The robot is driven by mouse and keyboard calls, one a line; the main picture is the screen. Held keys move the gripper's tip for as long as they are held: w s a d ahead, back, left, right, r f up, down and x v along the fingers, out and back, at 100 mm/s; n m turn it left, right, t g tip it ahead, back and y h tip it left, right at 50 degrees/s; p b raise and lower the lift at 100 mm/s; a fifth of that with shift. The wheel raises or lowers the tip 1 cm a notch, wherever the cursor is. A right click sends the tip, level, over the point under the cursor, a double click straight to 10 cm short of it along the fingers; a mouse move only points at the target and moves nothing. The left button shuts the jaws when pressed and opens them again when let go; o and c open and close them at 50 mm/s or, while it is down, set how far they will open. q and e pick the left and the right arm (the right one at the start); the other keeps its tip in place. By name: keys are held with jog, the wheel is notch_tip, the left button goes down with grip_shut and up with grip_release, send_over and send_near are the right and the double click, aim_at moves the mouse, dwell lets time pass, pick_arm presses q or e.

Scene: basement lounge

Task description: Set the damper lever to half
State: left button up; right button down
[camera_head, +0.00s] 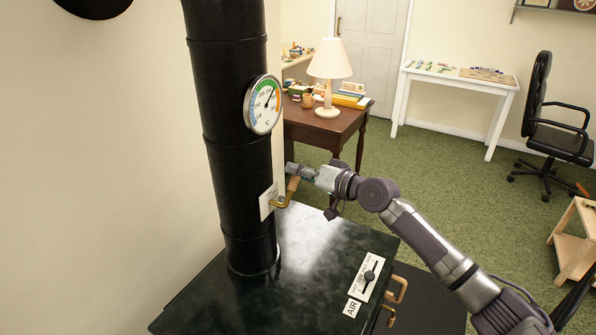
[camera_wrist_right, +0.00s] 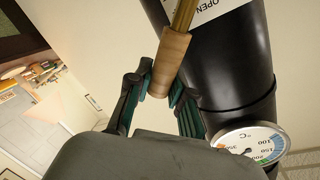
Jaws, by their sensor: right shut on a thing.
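The damper lever (camera_head: 287,192) is a brass rod with a wooden handle, on the black stovepipe (camera_head: 237,100) above the stove. A white label plate (camera_head: 267,202) sits behind it on the pipe. My right gripper (camera_head: 292,172) is at the lever's handle. In the right wrist view the wooden handle (camera_wrist_right: 168,62) lies between the fingers of the right gripper (camera_wrist_right: 158,95), which is shut on it. The label there reads OPEN at its visible end; the rest of the scale is cut off. My left gripper is not in view.
A round thermometer (camera_head: 263,104) is on the pipe above the lever. The stove top (camera_head: 310,245) carries an AIR slider plate (camera_head: 369,276) and brass handles at its front. A wooden side table (camera_head: 330,132) with a lamp (camera_head: 329,75) stands behind my right gripper.

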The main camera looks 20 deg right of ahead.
jog(key=shift+s+a+f, duration=0.1)
jog(key=shift+a+f, duration=0.05)
jog(key=shift+f, duration=0.05)
jog(key=c, duration=1)
grip_release()
jog(key=shift+a+r, duration=0.1)
jog(key=shift+r, duration=0.05)
jog(key=shift+s+d, duration=0.1)
jog(key=shift+d, duration=0.15)
jog(key=v, duration=1.1)
jog(key=shift+s+d+r, duration=0.1)
jog(key=shift+s+r, duration=0.05)
jog(key=shift+s, duration=0.25)
